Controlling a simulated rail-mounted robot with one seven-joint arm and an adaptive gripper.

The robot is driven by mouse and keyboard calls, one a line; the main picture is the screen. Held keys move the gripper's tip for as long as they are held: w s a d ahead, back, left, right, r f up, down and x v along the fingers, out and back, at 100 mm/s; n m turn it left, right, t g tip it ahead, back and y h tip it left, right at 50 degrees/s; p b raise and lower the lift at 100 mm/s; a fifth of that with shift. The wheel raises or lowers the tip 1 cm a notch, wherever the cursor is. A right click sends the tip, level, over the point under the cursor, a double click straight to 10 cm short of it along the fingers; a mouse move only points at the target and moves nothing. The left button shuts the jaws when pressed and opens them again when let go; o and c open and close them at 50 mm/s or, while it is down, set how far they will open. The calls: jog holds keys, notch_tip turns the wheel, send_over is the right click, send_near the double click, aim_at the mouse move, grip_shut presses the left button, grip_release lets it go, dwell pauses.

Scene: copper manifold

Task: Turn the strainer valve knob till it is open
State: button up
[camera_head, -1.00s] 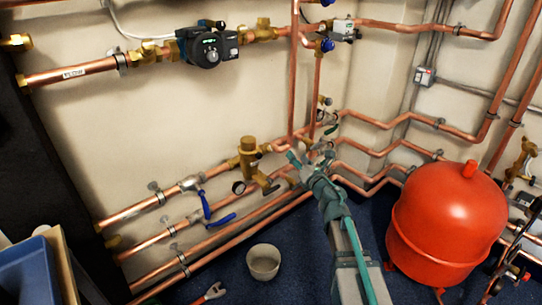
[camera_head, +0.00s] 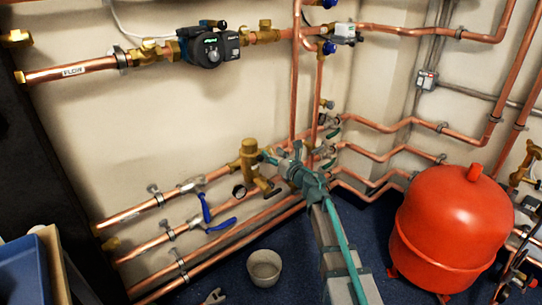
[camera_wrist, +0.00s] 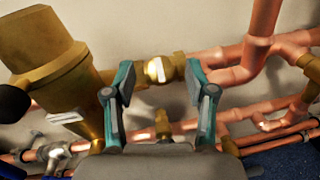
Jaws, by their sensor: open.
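A tall brass valve body (camera_head: 249,160) stands on the lower pipes near the middle of the head view. It fills the left of the wrist view (camera_wrist: 50,70). My gripper (camera_head: 283,158) is just right of it, fingers toward the wall. In the wrist view its two teal fingers (camera_wrist: 160,82) are open and apart, with nothing clamped. A dark round part (camera_wrist: 12,103) is at the left edge. I cannot tell which part is the strainer valve knob.
Blue-handled valves (camera_head: 219,222) sit on the pipes left of my gripper. A red tank (camera_head: 452,230) stands to the right. A grey bucket (camera_head: 264,280) is on the blue floor. Copper pipes run close around my gripper.

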jog(key=shift+x, duration=0.95)
grip_shut()
